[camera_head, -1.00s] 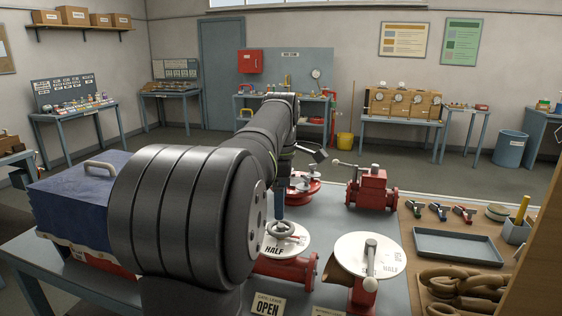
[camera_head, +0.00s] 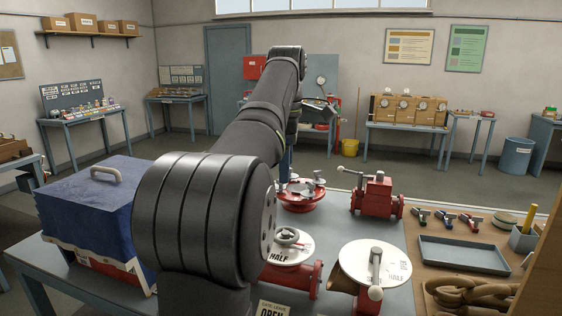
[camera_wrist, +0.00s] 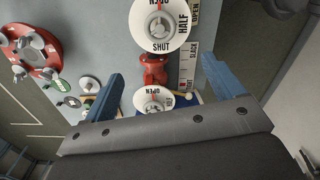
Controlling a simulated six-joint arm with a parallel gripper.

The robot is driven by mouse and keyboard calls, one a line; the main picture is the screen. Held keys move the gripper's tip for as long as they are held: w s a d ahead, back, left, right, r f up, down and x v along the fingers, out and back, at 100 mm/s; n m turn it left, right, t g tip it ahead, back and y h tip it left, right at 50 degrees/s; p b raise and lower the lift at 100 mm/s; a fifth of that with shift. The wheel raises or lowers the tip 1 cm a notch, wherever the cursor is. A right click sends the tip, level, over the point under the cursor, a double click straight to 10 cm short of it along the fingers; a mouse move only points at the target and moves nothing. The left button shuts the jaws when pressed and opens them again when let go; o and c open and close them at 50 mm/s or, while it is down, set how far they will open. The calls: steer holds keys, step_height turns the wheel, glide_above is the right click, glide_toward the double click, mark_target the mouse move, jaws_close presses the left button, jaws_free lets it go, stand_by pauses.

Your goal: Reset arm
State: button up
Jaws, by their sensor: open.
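My gripper (camera_wrist: 163,85) shows in the wrist view as two blue fingers spread wide apart, with nothing between them touching either one. Below it in that view are a white dial (camera_wrist: 160,22) marked OPEN, HALF and SHUT on a red valve, and a second white dial (camera_wrist: 153,98). In the head view my black arm is raised and reaches away over the table; the fingers are mostly hidden behind it. The white HALF dial with a handwheel (camera_head: 290,240) sits on a red valve, apart from my arm.
On the table (camera_head: 330,225) stand a red flanged valve (camera_head: 301,196), a red gate valve (camera_head: 376,195) and a white disc with a lever (camera_head: 372,265). A blue-covered box (camera_head: 85,205) is at left. A grey tray (camera_head: 463,255) and coiled rope (camera_head: 468,292) lie at right.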

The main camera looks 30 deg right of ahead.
mark_target(286, 232)
step_height(286, 232, down, 18)
steer(key=shift+r, duration=0.2)
stand_by(0.7)
steer(key=shift+r, duration=0.15)
